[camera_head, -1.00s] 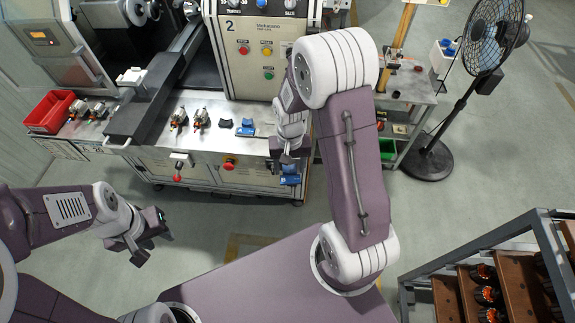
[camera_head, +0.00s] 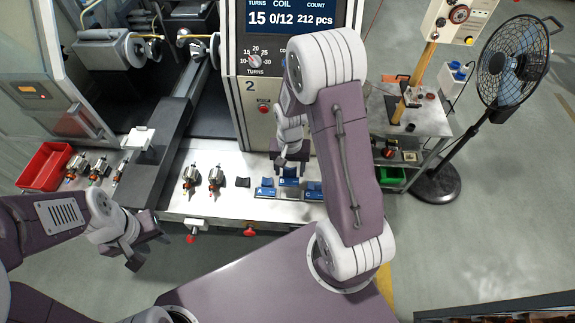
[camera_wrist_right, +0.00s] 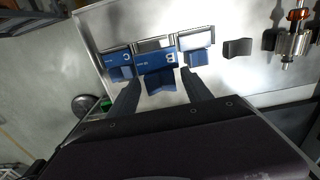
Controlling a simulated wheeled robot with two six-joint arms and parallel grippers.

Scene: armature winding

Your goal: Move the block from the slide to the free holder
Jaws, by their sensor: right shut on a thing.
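My right gripper (camera_head: 291,162) points down over the bench, shut on a blue V-notched block (camera_wrist_right: 162,82), which also shows in the head view (camera_head: 288,181). In the right wrist view the block sits between the two dark fingers, by the label B. Whether it touches the surface beneath is unclear. Blue pieces marked A (camera_head: 265,190) and C (camera_head: 314,190) stand on either side; they also show in the wrist view, C at left (camera_wrist_right: 120,58) and A at right (camera_wrist_right: 199,58). My left gripper (camera_head: 148,254) is off the bench, its fingers apart and empty.
A dark block (camera_head: 243,182) sits left of A. Armatures (camera_head: 215,178) stand further left, near a black rail (camera_head: 165,130) and a red bin (camera_head: 45,166). The winding machine (camera_head: 262,110) rises behind. A side table (camera_head: 420,115) and fan (camera_head: 512,62) are at right.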

